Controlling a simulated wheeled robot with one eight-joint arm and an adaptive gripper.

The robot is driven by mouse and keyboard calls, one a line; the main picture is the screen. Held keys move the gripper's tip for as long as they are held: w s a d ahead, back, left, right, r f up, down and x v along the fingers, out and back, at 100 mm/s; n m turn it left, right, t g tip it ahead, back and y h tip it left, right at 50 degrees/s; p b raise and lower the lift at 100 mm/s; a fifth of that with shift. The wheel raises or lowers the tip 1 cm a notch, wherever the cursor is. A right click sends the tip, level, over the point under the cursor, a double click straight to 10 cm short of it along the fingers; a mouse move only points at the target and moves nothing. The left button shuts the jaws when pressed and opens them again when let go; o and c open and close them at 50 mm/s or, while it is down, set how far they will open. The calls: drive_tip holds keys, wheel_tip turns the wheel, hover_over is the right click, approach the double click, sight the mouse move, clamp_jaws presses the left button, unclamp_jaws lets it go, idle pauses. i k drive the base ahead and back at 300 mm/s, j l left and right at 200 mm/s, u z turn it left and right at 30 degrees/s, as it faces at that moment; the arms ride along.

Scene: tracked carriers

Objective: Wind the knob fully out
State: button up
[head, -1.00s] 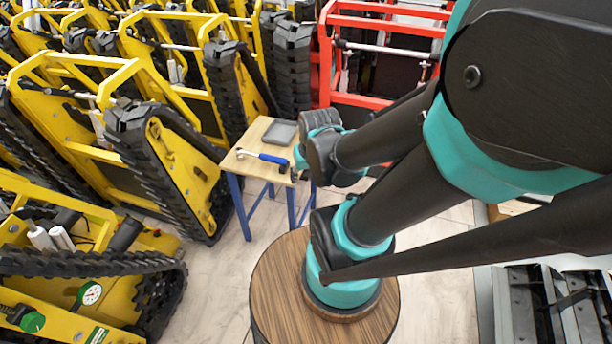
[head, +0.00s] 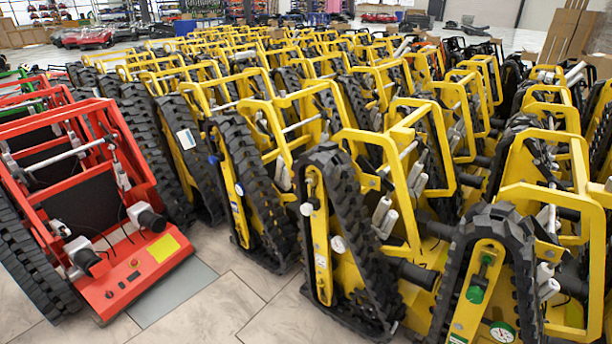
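A green knob (head: 475,294) sits low on the front of a yellow tracked carrier (head: 460,322) at the lower right of the head view. It is small here, and how far it is wound cannot be told. A round white dial gauge (head: 502,332) is just below and to the right of it, near the bottom edge. A black rubber track (head: 512,240) arches over this part. My gripper and arm are out of view.
Yellow tracked carriers (head: 322,250) stand in close rows across the middle and right. A red carrier (head: 135,275) stands at the left. Bare tiled floor (head: 225,305) lies open at the front, left of centre. Cardboard boxes (head: 570,35) are at the back right.

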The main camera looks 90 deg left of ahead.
sight(212, 159)
drive_tip(key=k+j+u, duration=0.1)
drive_tip(key=u, duration=0.35)
drive_tip(key=j+u, duration=0.45)
drive_tip(key=k+j+u, duration=0.1)
drive_tip(key=u, duration=0.35)
drive_tip(key=j+u, duration=0.15)
drive_tip(key=j, duration=0.4)
drive_tip(key=j+u, duration=0.15)
drive_tip(key=j, duration=0.4)
drive_tip(key=i+j+u, duration=0.15)
drive_tip(key=j, duration=0.35)
drive_tip(key=j+u, duration=0.1)
drive_tip(key=j, duration=0.45)
drive_tip(key=i+j+u, duration=0.15)
drive_tip(key=j, duration=0.35)
drive_tip(key=i+j, duration=0.1)
drive_tip(key=j, duration=0.6)
drive_tip(key=i+j, duration=0.15)
drive_tip(key=j, duration=0.2)
